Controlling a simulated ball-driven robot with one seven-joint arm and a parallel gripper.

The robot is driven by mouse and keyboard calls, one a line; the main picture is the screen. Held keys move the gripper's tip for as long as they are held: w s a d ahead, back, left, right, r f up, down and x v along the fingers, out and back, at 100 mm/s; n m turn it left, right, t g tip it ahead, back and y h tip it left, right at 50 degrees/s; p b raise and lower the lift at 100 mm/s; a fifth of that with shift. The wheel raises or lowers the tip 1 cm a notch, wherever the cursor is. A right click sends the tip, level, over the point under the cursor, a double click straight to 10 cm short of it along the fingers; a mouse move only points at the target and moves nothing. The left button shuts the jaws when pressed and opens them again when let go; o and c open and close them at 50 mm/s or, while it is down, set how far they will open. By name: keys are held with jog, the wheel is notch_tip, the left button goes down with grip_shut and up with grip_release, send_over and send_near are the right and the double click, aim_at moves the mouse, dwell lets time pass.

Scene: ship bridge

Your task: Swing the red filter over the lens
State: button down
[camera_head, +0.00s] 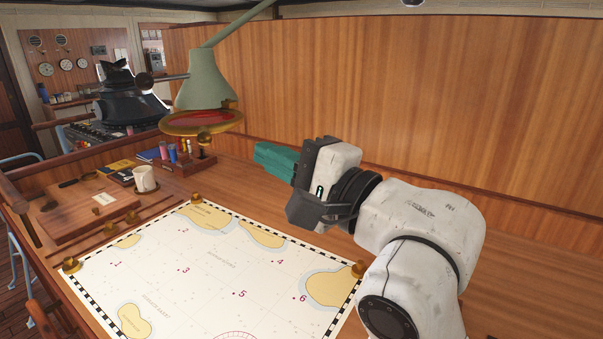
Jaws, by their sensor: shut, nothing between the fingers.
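The lamp (205,80) has a pale green shade on a slanting arm and hangs over the far edge of the chart. The red filter (203,117), a red disc in a brass ring, lies directly under the mouth of the shade, overlapping it in this view. A brass knob (205,137) shows at the near side of the ring. The lens is hidden. My gripper (258,153) has teal fingers, shut and empty, pointing left. It is to the right of the filter and a little lower in the picture, apart from it.
A chart (210,275) with brass weights covers the table. A white mug (145,179), a pencil rack (187,162) and a wooden board (88,208) stand at the left. A wooden partition (400,100) rises behind the table. The space above the chart is clear.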

jog(key=a, duration=0.3)
jog(key=w+a+r, duration=0.1)
jog(key=a, duration=0.1)
jog(key=shift+w+a, duration=0.1)
jog(key=shift+a, duration=0.05)
jog(key=shift+a, duration=0.15)
